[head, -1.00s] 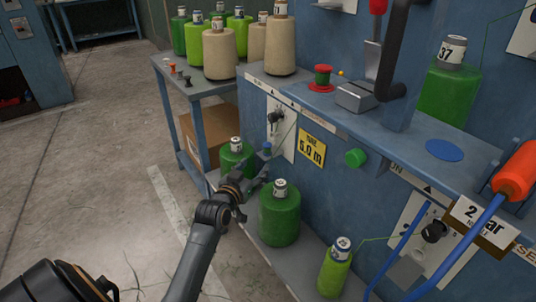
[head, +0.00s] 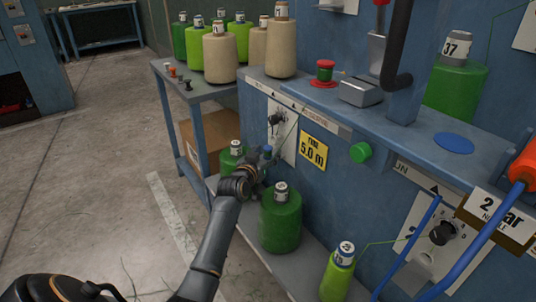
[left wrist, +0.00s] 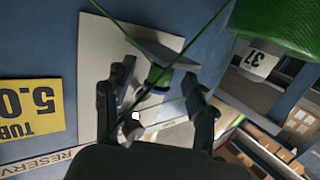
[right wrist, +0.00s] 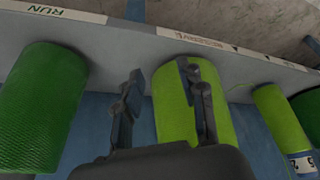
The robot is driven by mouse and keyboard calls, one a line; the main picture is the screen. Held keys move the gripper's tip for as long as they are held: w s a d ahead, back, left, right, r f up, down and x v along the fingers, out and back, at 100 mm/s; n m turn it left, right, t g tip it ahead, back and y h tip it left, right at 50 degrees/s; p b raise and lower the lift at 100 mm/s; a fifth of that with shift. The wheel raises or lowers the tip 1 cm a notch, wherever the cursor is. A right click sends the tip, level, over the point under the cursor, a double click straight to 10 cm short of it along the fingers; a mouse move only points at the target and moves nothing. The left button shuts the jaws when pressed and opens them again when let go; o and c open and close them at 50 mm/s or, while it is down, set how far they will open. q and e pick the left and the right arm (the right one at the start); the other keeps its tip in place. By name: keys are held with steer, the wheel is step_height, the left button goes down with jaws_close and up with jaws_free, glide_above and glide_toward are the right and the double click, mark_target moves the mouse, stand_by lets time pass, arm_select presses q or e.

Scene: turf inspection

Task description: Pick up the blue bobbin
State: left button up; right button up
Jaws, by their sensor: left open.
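My right gripper (right wrist: 164,105) is open and empty in the right wrist view, with a lime-green spool (right wrist: 172,110) beyond the fingers.
Green spools (head: 281,220) stand on the low ledge close to my left arm. A side table (head: 205,78) holds beige and green spools and small coloured pieces. An upper shelf (head: 410,135) juts out above. Floor at left is clear.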

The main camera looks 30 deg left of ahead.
arm_select(q)
steer(key=shift+c, duration=0.4)
steer(key=c, duration=1)
